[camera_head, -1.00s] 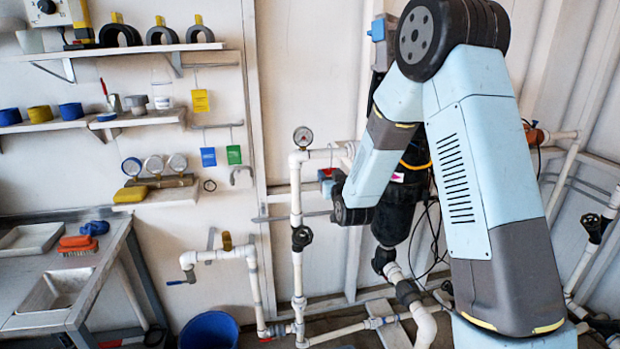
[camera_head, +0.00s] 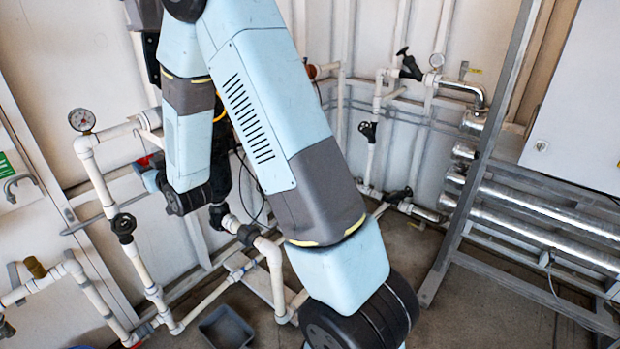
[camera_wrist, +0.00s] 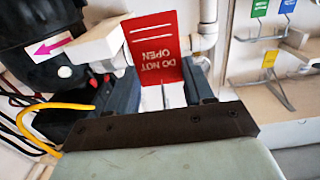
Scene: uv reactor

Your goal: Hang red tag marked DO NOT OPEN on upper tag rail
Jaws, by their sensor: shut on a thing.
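The red tag (camera_wrist: 155,45) marked DO NOT OPEN shows in the wrist view with its lettering upside down. My gripper (camera_wrist: 165,95) is shut on one end of it, and the rest stands clear of the jaws. A tag rail (camera_wrist: 256,39) with a green and a blue tag is at the upper right of that view. Another rail (camera_wrist: 245,81) by a yellow tag (camera_wrist: 268,59) is below it in the picture. The red tag is apart from both rails. In the head view my arm mostly hides the gripper.
White pipes with a gauge (camera_head: 82,120) and a black valve wheel (camera_head: 123,224) stand left of my arm in the head view. A grey bin (camera_head: 225,328) is on the floor. Silver pipes (camera_head: 550,208) and a metal frame fill the right. A white pipe (camera_wrist: 208,25) passes beside the tag.

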